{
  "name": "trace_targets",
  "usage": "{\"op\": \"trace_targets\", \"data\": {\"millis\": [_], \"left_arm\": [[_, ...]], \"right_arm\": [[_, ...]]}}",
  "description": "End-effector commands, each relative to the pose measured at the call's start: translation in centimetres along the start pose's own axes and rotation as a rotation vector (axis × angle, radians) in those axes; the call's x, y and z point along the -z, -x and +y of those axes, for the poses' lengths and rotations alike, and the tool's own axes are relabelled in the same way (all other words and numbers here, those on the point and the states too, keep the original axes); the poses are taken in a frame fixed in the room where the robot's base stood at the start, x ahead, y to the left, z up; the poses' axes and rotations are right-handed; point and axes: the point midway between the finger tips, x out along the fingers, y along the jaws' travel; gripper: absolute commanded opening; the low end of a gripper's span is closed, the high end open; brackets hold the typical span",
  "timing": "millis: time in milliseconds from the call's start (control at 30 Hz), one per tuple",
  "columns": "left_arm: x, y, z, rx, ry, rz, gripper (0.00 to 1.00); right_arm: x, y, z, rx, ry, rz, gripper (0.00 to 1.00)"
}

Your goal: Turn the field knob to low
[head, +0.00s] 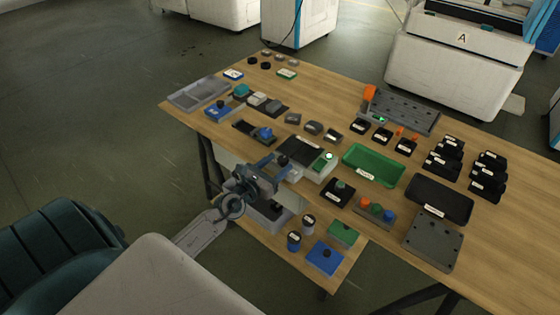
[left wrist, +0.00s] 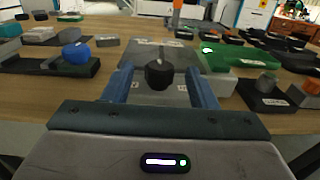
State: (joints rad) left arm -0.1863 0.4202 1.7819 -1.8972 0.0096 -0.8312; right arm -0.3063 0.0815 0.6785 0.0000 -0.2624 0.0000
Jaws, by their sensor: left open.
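A round black knob (left wrist: 159,75) with a pale mark on its top stands on a grey panel (left wrist: 150,50) in the left wrist view. It is probably the field knob, but I cannot read a label or its setting. In the head view the knob (head: 283,160) shows small at the near edge of the dark panel (head: 301,149). My left gripper (left wrist: 161,84) is open, with one blue finger on each side of the knob and visible gaps. In the head view this gripper (head: 272,168) reaches in over the table's near edge. My right gripper is not in view.
Right of the panel are a lit green indicator (head: 329,156) and a green tray (head: 374,165). A black knob box (head: 338,193) stands nearer. A blue-knobbed slider (head: 264,133) lies to the left.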

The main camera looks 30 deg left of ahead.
Motion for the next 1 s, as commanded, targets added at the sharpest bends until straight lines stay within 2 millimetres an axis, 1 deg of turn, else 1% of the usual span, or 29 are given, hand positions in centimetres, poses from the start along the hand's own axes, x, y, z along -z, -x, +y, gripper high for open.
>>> {"op": "trace_targets", "data": {"millis": [33, 200, 500, 567, 600, 733, 867, 1000], "left_arm": [[0.0, -0.6, 0.0, 0.000, 0.000, -0.001, 0.52], [0.0, -1.6, 0.0, 0.000, -0.001, -0.001, 0.52], [0.0, -1.7, 0.0, 0.000, -0.001, 0.001, 0.52], [0.0, -1.7, 0.0, 0.000, -0.001, 0.001, 0.41], [0.0, -1.7, 0.0, 0.000, -0.001, 0.001, 0.33], [0.0, -1.7, 0.0, 0.000, -0.001, 0.000, 0.08], [0.0, -1.7, 0.0, -0.001, 0.000, 0.000, 0.08], [-0.2, -1.8, 0.0, -0.017, 0.002, 0.000, 0.08]], "right_arm": [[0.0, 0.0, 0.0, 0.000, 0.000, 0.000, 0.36], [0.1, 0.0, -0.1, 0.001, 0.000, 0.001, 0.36], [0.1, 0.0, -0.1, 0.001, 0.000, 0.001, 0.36], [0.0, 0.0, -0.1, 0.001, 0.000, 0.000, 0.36], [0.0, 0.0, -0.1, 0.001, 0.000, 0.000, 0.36], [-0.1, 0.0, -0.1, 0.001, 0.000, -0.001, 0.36], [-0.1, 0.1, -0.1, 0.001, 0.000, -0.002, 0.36], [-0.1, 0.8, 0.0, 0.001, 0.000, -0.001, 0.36]]}}
